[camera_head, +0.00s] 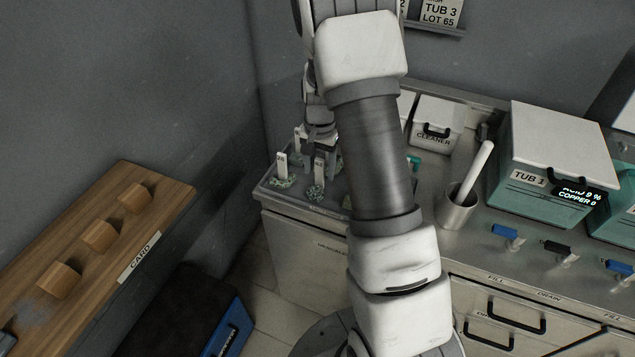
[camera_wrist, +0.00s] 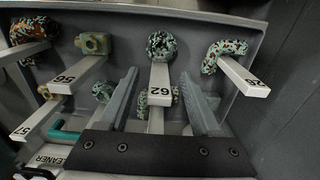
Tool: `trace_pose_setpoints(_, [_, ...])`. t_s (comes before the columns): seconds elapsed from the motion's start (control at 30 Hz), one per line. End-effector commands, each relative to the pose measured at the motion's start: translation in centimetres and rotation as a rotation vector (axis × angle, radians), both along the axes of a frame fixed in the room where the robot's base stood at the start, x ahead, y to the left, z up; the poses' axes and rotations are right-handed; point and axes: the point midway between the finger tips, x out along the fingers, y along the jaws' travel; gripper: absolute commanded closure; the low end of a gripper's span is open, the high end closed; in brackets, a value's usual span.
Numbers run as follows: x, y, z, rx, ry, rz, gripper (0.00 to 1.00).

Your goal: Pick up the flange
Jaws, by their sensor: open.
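My gripper (camera_wrist: 160,75) is open in the wrist view, its two dark fingers on either side of the white tag numbered 62. A round, corroded green-and-brown part (camera_wrist: 161,45), flange-like in shape, sits at the far end of that tag, just beyond the fingertips. Another crusted part shows partly between the fingers, behind the tag. In the head view my gripper (camera_head: 320,140) points down over the tray of tagged parts (camera_head: 268,191); my arm hides much of that tray. I cannot tell for sure which part is the flange.
In the wrist view, a curved elbow-like part (camera_wrist: 222,54) is at right and a brass-green fitting (camera_wrist: 93,43) at left, both tagged. In the head view, a cleaner box (camera_head: 436,125), a metal cup (camera_head: 456,212) and Tub 1 (camera_head: 550,160) stand right of the tray.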

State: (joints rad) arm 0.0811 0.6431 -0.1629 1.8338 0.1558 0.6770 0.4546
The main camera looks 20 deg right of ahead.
Motion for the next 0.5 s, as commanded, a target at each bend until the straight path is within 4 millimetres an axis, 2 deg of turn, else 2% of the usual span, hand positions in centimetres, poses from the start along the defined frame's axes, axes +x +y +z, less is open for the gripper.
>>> trace_pose_setpoints(0.17, [0.0, -0.01, 0.0, 0.0, 0.0, 0.0, 0.35])
trace_pose_setpoints(0.5, [0.01, -0.02, 0.03, 0.0, 0.0, -0.001, 0.96])
